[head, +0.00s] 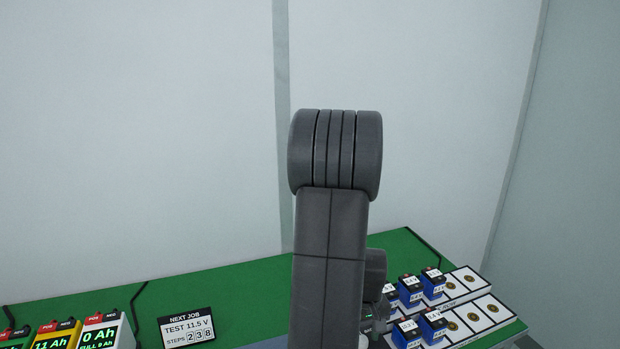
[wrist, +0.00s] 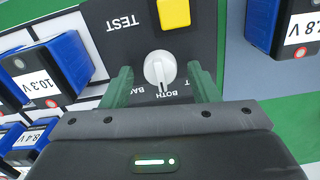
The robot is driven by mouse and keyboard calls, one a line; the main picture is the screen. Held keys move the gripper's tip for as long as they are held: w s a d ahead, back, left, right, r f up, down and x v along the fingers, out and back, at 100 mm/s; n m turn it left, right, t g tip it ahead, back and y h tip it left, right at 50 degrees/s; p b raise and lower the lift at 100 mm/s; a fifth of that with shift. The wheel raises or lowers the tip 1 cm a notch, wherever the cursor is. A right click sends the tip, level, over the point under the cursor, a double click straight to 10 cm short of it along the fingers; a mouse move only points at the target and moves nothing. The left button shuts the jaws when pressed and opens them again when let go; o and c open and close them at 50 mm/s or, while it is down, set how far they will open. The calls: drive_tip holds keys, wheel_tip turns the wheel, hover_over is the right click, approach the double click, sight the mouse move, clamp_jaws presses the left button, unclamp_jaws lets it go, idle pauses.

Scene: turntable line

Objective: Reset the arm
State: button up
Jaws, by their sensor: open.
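My gripper (wrist: 160,72) shows in the wrist view with its two green fingers spread and nothing held between them. A white rotary knob (wrist: 160,70) on a dark panel (wrist: 210,45) appears between the fingertips, with a visible gap on each side. The panel reads "TEST" and "BOTH", upside down, and other lettering is partly covered by the fingers.
A yellow button (wrist: 174,13) is above the knob. Blue batteries stand close on the left (wrist: 45,70) and right (wrist: 283,28).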

drive_tip(key=m+p, duration=0.1)
drive_tip(key=m, duration=0.3)
drive_tip(key=shift+s+r, duration=0.1)
drive_tip(key=m+p, duration=0.2)
drive_tip(key=m, duration=0.2)
drive_tip(key=shift+m+p, duration=0.3)
drive_tip(key=shift+p, duration=0.1)
drive_tip(key=shift+r, duration=0.35)
wheel_tip(320, 180, up, 7)
drive_tip(key=shift+r+b, duration=0.15)
drive_tip(key=shift+b, duration=0.15)
